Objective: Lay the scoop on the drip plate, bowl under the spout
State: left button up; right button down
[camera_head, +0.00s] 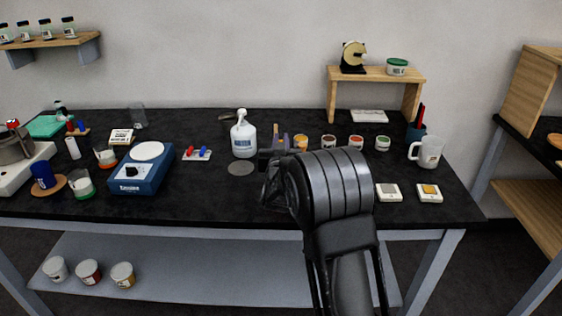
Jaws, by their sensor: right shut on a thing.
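The drip plate (241,169) is a flat grey disc lying on the black bench top, in front of a white pump bottle (243,138) with the spout at its top. Nothing is seen lying on the plate. My right gripper (268,188) is to the right of the plate and a little nearer, its arm coming in from the lower right. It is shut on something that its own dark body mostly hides. I cannot make out the scoop clearly. My left gripper is not in view.
A blue device with a round white top (142,178) stands left of the plate. A small rack (197,154) with red and blue items is between them. Several small tubs and a white mug (427,151) stand to the right.

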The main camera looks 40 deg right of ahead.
jog(key=shift+f, duration=0.5)
jog(key=shift+f, duration=2.35)
jog(key=c, duration=1.4)
grip_release()
jog(key=shift+c, duration=0.2)
jog(key=shift+f+b+v, duration=0.2)
jog(key=shift+b+v, duration=0.55)
jog(key=shift+v, duration=3.15)
jog(key=shift+o, duration=0.4)
